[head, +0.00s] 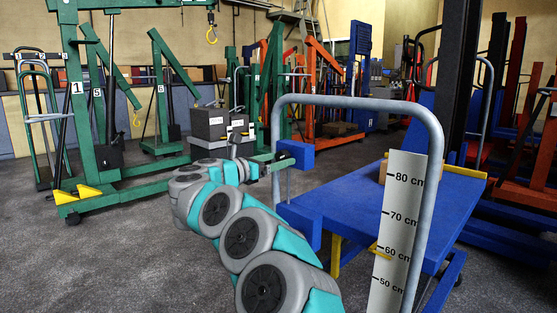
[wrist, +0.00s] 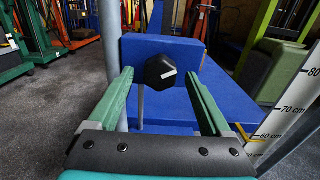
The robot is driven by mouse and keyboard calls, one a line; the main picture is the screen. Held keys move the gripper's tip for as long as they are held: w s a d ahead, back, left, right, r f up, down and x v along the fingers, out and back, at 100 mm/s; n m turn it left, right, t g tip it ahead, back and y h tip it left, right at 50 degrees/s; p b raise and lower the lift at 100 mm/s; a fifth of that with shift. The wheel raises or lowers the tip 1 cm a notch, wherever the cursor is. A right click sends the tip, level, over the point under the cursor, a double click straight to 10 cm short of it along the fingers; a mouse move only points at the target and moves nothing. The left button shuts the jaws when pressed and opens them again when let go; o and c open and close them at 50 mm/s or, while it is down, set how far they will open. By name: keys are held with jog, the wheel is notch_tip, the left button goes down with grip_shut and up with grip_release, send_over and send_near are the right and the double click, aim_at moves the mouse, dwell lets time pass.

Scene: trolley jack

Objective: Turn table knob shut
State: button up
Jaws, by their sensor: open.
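The table knob (wrist: 160,71) is black and many-sided with a white mark on its face. In the wrist view it stands in front of a blue block (wrist: 150,48) beside the blue lift table (wrist: 222,98). My gripper (wrist: 159,76) is open, its two green fingers left and right of the knob in the picture, with visible gaps. I cannot tell how deep the knob sits between them. In the head view my gripper (head: 270,164) is at the blue block (head: 296,154) near the table (head: 425,195); the knob cannot be made out there.
A grey tube handle (head: 437,145) arches over the table's near end, close to my gripper. A white height scale (head: 398,230) stands at the right. Green hoists (head: 78,110) and orange hoists (head: 322,85) stand behind. Grey floor (head: 110,255) at the left is clear.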

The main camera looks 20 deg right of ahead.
jog(key=shift+w+d, duration=0.15)
jog(key=shift+d, duration=0.25)
jog(key=shift+c, duration=0.3)
grip_shut()
jog(key=shift+n, duration=0.3)
jog(key=n, duration=0.2)
jog(key=n+p, duration=0.2)
jog(key=n, duration=0.1)
jog(key=shift+r+n, duration=0.25)
jog(key=shift+n, duration=0.05)
jog(key=n+p, duration=0.3)
jog(key=n, duration=0.2)
jog(key=shift+n+p, duration=0.3)
dwell(0.4)
